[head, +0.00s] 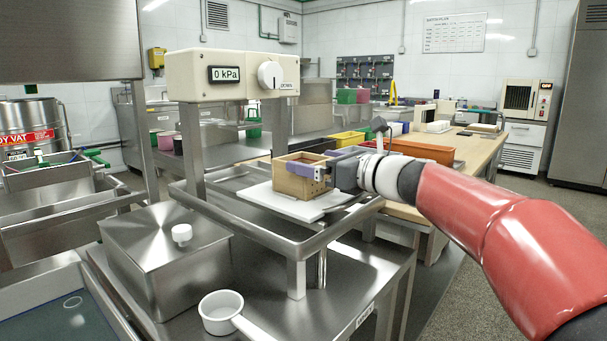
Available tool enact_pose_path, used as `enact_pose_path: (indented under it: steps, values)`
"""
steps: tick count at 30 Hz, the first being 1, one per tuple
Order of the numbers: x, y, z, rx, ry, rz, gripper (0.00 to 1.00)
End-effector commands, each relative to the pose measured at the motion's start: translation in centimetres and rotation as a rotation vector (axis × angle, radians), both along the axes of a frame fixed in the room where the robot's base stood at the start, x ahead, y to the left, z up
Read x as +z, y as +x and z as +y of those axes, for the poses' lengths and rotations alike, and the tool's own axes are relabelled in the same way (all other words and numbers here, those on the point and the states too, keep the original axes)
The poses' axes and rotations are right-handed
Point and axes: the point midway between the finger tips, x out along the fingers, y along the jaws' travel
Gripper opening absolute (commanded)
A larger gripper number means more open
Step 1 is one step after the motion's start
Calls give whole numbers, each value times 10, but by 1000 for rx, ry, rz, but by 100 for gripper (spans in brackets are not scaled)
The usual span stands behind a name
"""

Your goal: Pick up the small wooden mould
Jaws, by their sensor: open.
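The small wooden mould (294,187) is a light brown, box-like block. It sits upright on a white board (310,209) on the metal stand in the middle of the head view. My gripper (308,170) reaches in from the right and is open at the mould's right side, level with its upper part. One purple-grey finger overlaps the mould in the picture. The other finger is partly hidden, and I cannot tell whether either touches the wood.
A steel frame with a pressure readout (224,74) stands behind and left of the mould. A lidded steel box (168,255) and a white saucepan (221,310) are in front. A wooden table (470,153) with coloured trays lies behind. Open floor shows at right.

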Motion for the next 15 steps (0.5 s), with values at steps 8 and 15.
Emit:
enact_pose_path:
  steps: [8, 15]
  values:
    - [0, 22, 30, 3, 2, 1, 100]
    - [0, 23, 32, 0, 0, 0, 100]
